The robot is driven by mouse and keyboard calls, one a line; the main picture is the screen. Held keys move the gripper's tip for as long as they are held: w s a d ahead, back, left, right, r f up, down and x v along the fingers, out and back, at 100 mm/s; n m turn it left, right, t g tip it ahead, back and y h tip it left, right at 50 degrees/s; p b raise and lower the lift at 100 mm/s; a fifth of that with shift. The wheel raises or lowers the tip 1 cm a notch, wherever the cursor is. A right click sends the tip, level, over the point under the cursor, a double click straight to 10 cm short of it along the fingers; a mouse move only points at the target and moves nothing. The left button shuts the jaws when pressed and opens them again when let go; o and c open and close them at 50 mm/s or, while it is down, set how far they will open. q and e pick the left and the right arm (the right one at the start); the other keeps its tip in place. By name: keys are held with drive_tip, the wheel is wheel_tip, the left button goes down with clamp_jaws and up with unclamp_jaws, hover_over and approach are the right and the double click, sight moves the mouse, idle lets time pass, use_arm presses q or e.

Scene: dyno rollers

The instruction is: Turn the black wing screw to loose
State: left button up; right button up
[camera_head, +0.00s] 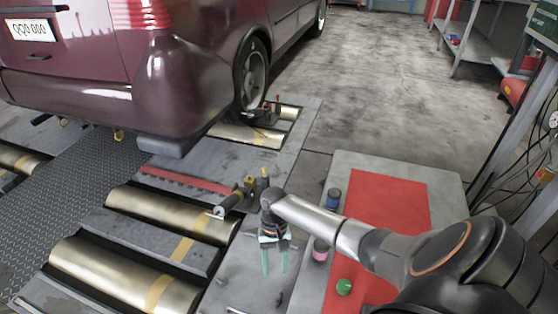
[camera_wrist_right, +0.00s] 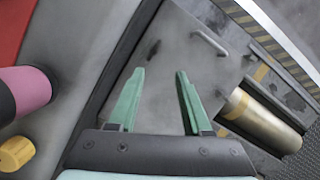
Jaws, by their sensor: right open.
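My right gripper (camera_head: 274,268) has green fingers that are spread apart with nothing between them. It is over the grey plate beside the rollers, and its fingers also show in the right wrist view (camera_wrist_right: 160,75). A small dark piece (camera_wrist_right: 152,48) lies on or in the plate beyond the fingertips; I cannot tell if it is the black wing screw. A black and brass fitting (camera_head: 240,193) sits on the plate behind the gripper, apart from it. No wing shape can be made out for sure. My left gripper is not in view.
A dark red car (camera_head: 190,80) stands on the roller bed, with brass rollers (camera_head: 120,275) at the left. A grey table (camera_head: 450,190) with a red mat (camera_head: 390,200) is at the right, holding blue, pink and green items. A metal handle (camera_wrist_right: 210,43) rises from the plate.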

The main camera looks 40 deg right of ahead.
sight(279, 298)
drive_tip(key=shift+m+g, duration=0.4)
drive_tip(key=shift+m, duration=0.1)
drive_tip(key=b+x, duration=0.2)
drive_tip(key=x, duration=0.1)
drive_tip(key=b+x, duration=0.2)
drive_tip(key=x, duration=0.2)
drive_tip(key=d+b+x, duration=0.1)
drive_tip(key=b+x, duration=0.1)
drive_tip(key=x, duration=0.2)
drive_tip(key=shift+f, duration=0.3)
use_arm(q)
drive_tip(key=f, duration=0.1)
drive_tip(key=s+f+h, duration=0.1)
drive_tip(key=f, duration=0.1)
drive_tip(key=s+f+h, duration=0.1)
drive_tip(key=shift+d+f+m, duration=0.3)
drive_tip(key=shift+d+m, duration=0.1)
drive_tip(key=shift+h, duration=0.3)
use_arm(e)
drive_tip(key=shift+c, duration=0.3)
clamp_jaws()
